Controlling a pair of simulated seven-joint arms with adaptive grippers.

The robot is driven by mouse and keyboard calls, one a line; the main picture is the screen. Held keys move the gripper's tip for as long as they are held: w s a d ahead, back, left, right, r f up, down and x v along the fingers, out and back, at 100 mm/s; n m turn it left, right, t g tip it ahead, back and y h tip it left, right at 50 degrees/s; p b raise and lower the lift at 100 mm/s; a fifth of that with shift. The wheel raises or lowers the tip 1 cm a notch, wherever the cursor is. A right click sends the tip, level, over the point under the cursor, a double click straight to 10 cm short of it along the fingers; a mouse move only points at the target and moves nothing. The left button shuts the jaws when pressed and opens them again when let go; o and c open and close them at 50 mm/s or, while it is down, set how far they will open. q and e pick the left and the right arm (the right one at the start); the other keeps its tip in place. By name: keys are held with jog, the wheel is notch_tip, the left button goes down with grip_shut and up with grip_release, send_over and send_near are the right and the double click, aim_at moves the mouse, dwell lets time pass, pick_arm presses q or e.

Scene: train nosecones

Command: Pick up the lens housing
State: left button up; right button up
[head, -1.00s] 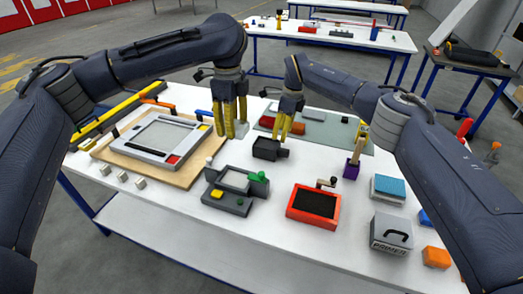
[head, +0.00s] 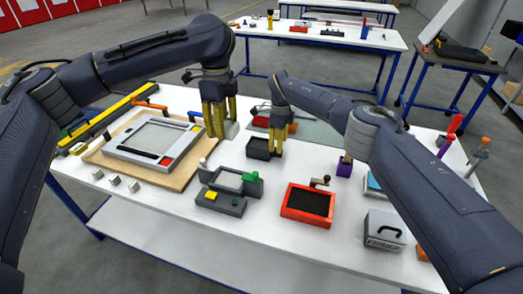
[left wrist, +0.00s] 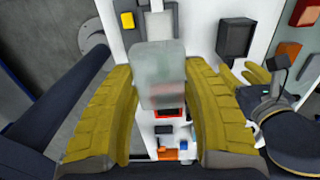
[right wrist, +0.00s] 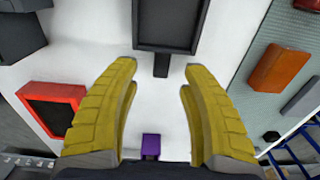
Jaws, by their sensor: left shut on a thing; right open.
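The lens housing appears to be the dark, shallow open box (head: 258,147) on the white table; a narrow tab sticks out from it in the right wrist view (right wrist: 166,27). My right gripper (head: 276,153) is open beside its right end. In the right wrist view the two yellow fingers (right wrist: 158,75) are spread either side of the tab's line, with nothing between them. My left gripper (head: 217,133) is shut on a translucent grey pane (left wrist: 160,75), held upright above the table left of the housing.
A grey frame (head: 118,149) on a wooden board lies at left. A grey fixture with a green knob (head: 254,178) and a red tray (head: 292,209) are in front. A purple block (head: 344,167) and grey case (head: 384,228) stand right. A green mat (head: 318,135) lies behind.

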jog(key=shift+d+f, duration=0.1)
jog(key=shift+f, duration=2.25)
jog(key=shift+c, duration=0.2)
grip_shut()
